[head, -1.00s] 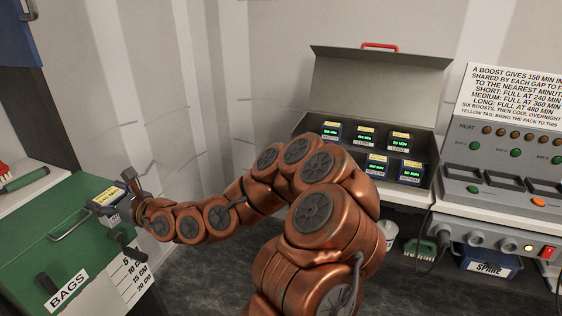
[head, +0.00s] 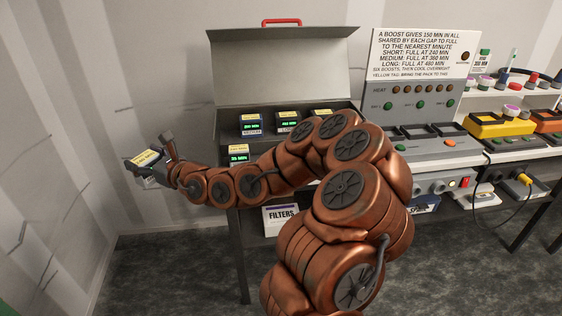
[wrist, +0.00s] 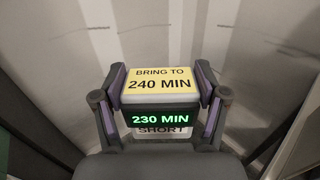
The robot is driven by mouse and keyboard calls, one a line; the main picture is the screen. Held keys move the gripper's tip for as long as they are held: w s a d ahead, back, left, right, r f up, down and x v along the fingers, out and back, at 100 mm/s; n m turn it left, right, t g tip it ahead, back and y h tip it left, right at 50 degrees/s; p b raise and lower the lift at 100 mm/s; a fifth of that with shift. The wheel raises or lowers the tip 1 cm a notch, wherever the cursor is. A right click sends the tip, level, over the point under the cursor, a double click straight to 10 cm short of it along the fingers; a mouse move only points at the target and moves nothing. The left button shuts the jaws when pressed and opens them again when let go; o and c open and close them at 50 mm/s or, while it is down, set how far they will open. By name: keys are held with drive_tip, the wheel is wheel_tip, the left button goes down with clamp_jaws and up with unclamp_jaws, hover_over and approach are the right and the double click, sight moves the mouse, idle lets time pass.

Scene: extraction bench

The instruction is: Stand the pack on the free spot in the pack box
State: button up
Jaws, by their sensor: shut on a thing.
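My gripper (head: 158,160) is shut on a pack (head: 145,158), held in the air left of the pack box, in front of the bare wall. In the wrist view the pack (wrist: 155,84) sits upright between the fingers. Its yellow tag reads "BRING TO 240 MIN", its green display reads "230 MIN", and the label below reads "SHORT". The pack box (head: 285,77) stands open on the bench with its lid up. Several packs with green displays stand in it, among them one (head: 251,124) at the back left and one (head: 238,155) at the front left. My arm hides the box's front right part.
A boost panel (head: 420,120) with a sign stands right of the box. Yellow and orange units (head: 500,124) are farther right. A box marked FILTERS (head: 281,220) is under the bench. The floor at the left is clear.

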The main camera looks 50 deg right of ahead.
drive_tip(key=s+d+m+h+b, duration=0.1)
drive_tip(key=s+d+h, duration=0.1)
drive_tip(key=d, duration=1)
drive_tip(key=s+d+f+m+h+b, duration=0.2)
drive_tip(key=s+d+f+h, duration=0.15)
drive_tip(key=s+d, duration=0.9)
drive_tip(key=s+d+f+m+h+b, duration=0.3)
drive_tip(key=s+d, duration=0.5)
drive_tip(key=d, duration=0.9)
drive_tip(key=shift+h, duration=0.25)
drive_tip(key=shift+w+a+f+p, duration=0.25)
drive_tip(key=shift+w+f+p, duration=0.6)
drive_tip(key=shift+w, duration=1.8)
drive_tip(key=shift+w+a+f+p, duration=0.25)
drive_tip(key=shift+w+f+p, duration=0.6)
drive_tip(key=shift+w, duration=1.75)
drive_tip(key=shift+w+a+f+p, duration=0.25)
drive_tip(key=shift+w+f+p, duration=0.6)
drive_tip(key=shift+w, duration=1.8)
drive_tip(key=o, duration=1.6)
drive_tip(key=shift+f, duration=0.1)
